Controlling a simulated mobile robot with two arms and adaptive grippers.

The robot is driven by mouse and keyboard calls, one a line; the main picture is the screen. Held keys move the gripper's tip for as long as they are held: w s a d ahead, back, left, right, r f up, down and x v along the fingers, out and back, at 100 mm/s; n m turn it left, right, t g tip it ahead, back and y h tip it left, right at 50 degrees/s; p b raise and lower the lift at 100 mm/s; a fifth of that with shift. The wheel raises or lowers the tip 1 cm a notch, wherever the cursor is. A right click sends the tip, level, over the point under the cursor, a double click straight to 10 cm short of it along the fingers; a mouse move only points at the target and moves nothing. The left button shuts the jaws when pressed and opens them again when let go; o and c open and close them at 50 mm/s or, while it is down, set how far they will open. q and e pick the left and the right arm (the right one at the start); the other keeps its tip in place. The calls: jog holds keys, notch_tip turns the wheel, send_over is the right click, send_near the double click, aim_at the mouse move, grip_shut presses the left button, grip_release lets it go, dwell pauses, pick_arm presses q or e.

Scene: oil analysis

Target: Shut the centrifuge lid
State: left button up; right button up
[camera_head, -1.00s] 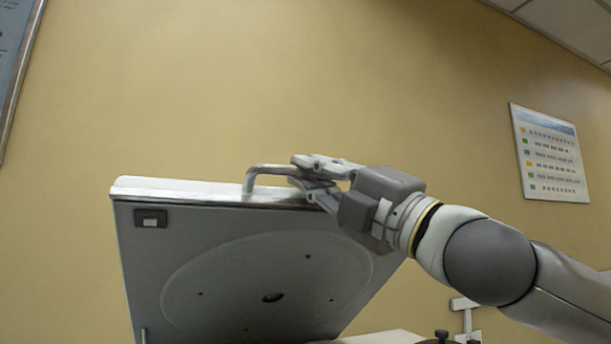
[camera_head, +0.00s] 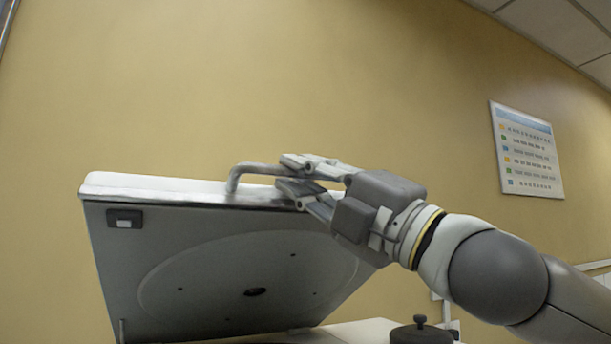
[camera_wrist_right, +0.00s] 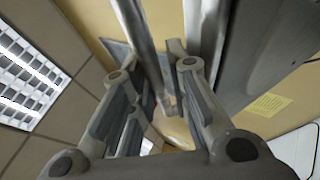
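The centrifuge lid (camera_head: 110,260) stands open in the head view, its round-marked underside facing me and tilted. A bent metal bar handle (camera_head: 250,170) sticks up from its white top edge. My right gripper (camera_head: 283,175) is at this handle, one finger above the bar and one below, closed around it. In the right wrist view the metal bar (camera_wrist_right: 142,40) runs between the fingers (camera_wrist_right: 160,95). Close contact of the pads is hard to see there. The centrifuge body is mostly below the head view. My left gripper is not in view.
A dark knob-topped object (camera_head: 420,332) stands at the bottom, right of the lid and under my right arm. A yellow wall with a notice board (camera_head: 526,150) is behind. The space above the lid is clear.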

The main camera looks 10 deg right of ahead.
jog(key=shift+s+f, duration=0.1)
dwell(0.3)
jog(key=v, duration=1.2)
jog(key=shift+r, duration=0.3)
